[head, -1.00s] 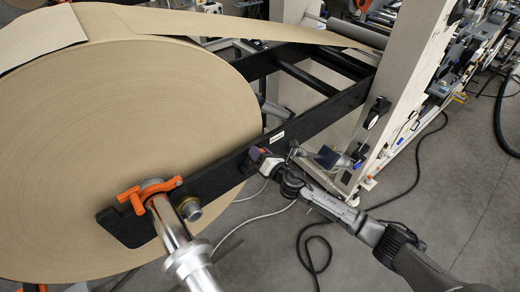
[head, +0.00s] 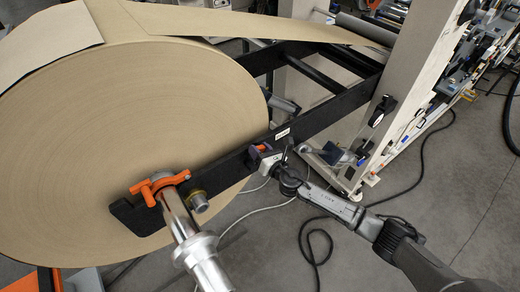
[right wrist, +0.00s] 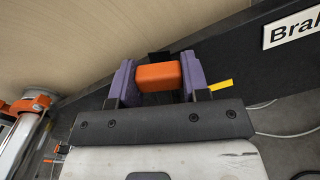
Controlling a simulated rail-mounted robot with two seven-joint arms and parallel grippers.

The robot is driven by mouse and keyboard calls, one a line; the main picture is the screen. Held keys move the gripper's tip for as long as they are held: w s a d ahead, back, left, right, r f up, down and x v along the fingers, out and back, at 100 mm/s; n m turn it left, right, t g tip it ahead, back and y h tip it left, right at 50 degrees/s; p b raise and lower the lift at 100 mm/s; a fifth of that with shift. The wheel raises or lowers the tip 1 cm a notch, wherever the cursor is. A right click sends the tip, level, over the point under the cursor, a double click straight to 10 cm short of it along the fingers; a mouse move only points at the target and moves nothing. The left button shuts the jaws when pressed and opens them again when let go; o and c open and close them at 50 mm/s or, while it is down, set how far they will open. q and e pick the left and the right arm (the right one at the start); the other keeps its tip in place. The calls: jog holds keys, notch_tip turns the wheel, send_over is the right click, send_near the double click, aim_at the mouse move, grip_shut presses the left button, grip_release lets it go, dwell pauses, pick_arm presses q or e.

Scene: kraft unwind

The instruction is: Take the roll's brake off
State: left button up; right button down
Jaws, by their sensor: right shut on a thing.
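The big kraft roll (head: 130,140) fills the left of the head view, on a silver shaft (head: 185,225) with an orange clamp (head: 160,187). A black arm (head: 225,173) runs beside it. My right gripper (head: 259,151) is at this arm, just below a small white label (head: 282,134). In the right wrist view its purple fingers (right wrist: 156,80) are shut on an orange brake handle (right wrist: 158,77), one on each side. A yellow pointer (right wrist: 221,85) sits right of the handle, and the label (right wrist: 292,32) begins "Bra". My left gripper is not in view.
A pale machine frame (head: 390,110) stands to the right, with a black-handled part (head: 382,110) on it. A black cable (head: 318,250) and white cables (head: 235,222) lie on the grey floor. The floor at lower right is mostly clear apart from my arm.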

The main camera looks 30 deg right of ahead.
jog(key=c, duration=0.6)
grip_release()
jog(key=s, duration=1.3)
jog(key=shift+s+d, duration=0.4)
jog(key=shift+d, duration=0.05)
